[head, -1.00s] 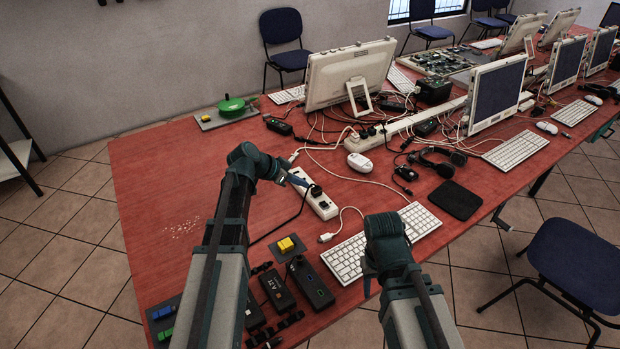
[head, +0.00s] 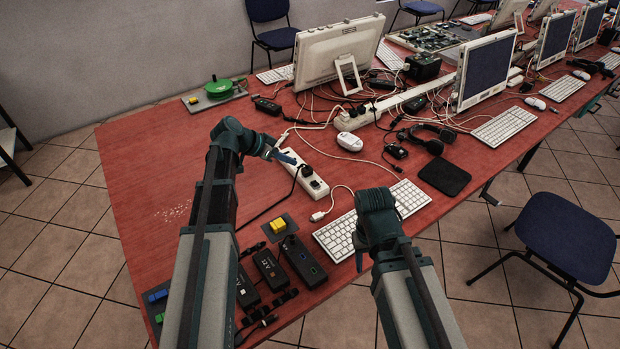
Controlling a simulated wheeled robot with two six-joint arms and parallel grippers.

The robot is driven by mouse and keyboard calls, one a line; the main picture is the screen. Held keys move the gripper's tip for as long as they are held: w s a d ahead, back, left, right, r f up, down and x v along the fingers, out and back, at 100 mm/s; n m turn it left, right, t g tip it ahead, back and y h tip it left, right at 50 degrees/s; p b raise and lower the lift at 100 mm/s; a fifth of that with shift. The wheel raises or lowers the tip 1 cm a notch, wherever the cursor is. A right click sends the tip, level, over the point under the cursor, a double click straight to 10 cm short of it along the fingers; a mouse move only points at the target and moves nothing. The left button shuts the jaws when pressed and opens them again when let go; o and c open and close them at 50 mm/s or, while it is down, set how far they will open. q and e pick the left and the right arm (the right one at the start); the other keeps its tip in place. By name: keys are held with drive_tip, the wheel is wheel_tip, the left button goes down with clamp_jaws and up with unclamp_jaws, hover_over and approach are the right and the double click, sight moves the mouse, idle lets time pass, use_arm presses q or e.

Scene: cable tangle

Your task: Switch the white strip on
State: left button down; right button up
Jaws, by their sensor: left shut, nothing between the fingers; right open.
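The white strip (head: 301,166) lies on the red table at an angle, its far end beside my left gripper. A black plug (head: 306,171) with a black cable sits in its nearer half. My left gripper (head: 289,159) is shut and empty, with its tip at or just above the strip's far end. I cannot tell whether it touches the strip. The strip's switch is not distinguishable here. My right gripper (head: 360,262) is open and empty, pointing down by the near edge of the white keyboard (head: 340,238).
A longer white power strip (head: 395,102) with plugs and tangled cables lies behind. Black boxes (head: 302,260) line the near edge. The table's left part is clear.

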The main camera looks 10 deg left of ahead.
use_arm(q)
drive_tip(key=b, duration=0.7)
hover_over(315, 183)
drive_tip(key=a, duration=0.2)
drive_tip(key=f, duration=0.7)
drive_tip(key=shift+s+d+f, duration=0.1)
drive_tip(key=shift+s+f, duration=0.1)
drive_tip(key=shift+s, duration=0.15)
drive_tip(key=shift+s+d+f+b, duration=0.1)
drive_tip(key=shift+d+f+b, duration=0.1)
drive_tip(key=shift+f+b, duration=0.85)
drive_tip(key=shift+s+d+f+b, duration=0.1)
drive_tip(key=shift+d+f+b, duration=0.05)
drive_tip(key=shift+f+b, duration=0.7)
drive_tip(key=shift+r, duration=0.1)
